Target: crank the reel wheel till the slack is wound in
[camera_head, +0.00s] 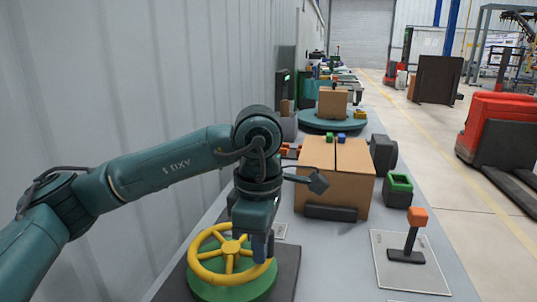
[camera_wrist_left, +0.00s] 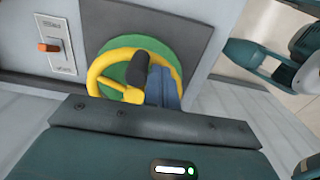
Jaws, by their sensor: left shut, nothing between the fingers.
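The yellow reel wheel (camera_head: 205,243) sits on a round green base (camera_head: 232,292) on a dark plate at the near end of the bench. My left gripper (camera_head: 262,250) points down at the right part of its rim, with its blue fingers shut and empty. In the left wrist view, the wheel (camera_wrist_left: 98,72) shows with the blue fingers (camera_wrist_left: 163,88) over its rim. A dark upright piece (camera_wrist_left: 138,68) stands beside them; I cannot tell whether it is the crank knob. Whether the fingers touch the wheel is unclear. No line or slack is visible. My right gripper is out of view.
A cardboard box (camera_head: 322,170) stands behind the wheel. An orange-topped lever (camera_head: 417,218) stands on a plate to the right, near a green-rimmed bin (camera_head: 398,188). A small orange switch (camera_wrist_left: 48,47) shows in the left wrist view. The corrugated wall (camera_head: 130,80) runs along the left.

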